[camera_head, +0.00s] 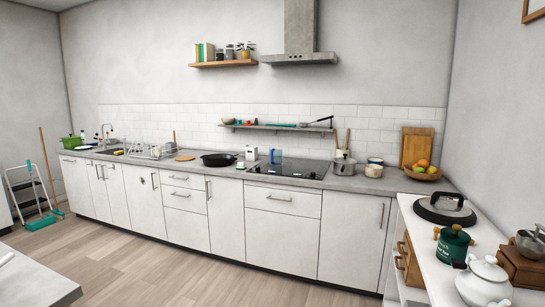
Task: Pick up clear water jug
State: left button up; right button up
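A small clear-and-blue vessel (275,156) stands on the far grey counter, at the left rear of the black hob. It may be the clear water jug, but it is too small to be sure of its shape or handle. Neither of my grippers shows in the head view, and nothing is seen touching the vessel.
A black pan (217,159) and a white carton (251,153) stand left of it, with a wire dish rack (146,151) farther left. A pot (344,166) stands right of the hob (290,169). The wooden floor (150,270) before the cabinets is clear.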

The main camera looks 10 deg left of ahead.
aim_at(275, 151)
jog(key=u, duration=0.1)
jog(key=i, duration=2.15)
jog(key=z, duration=0.35)
jog(key=i, duration=1.3)
jog(key=z, duration=0.15)
